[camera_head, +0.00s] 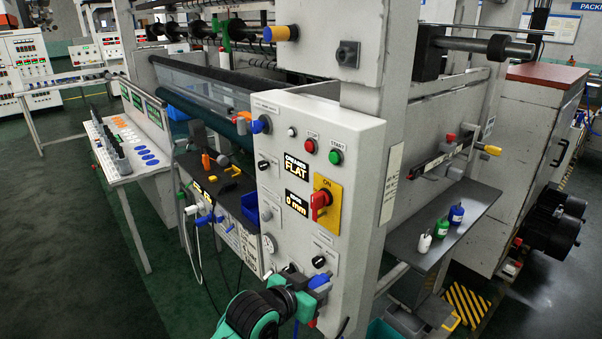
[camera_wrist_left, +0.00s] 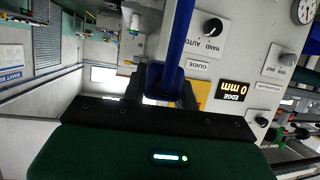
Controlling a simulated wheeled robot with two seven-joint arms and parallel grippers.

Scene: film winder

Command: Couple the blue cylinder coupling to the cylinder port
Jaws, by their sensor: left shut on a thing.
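My left gripper (camera_head: 310,287) is at the bottom centre of the head view, close in front of the lower part of the grey control panel (camera_head: 350,150). It is shut on a blue part, which I take for the blue cylinder coupling (camera_head: 319,281). In the left wrist view the blue coupling (camera_wrist_left: 165,80) sits between the dark fingers, and a long blue piece runs up from it. Its front end is hidden. I cannot make out which fitting is the cylinder port. My right gripper is not in view.
The panel carries a red switch (camera_head: 321,201) on a yellow plate, a green start button (camera_head: 335,157) and several black knobs. A grey shelf (camera_head: 425,245) at the right holds small bottles. A blue bin (camera_head: 250,208) hangs left of the panel.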

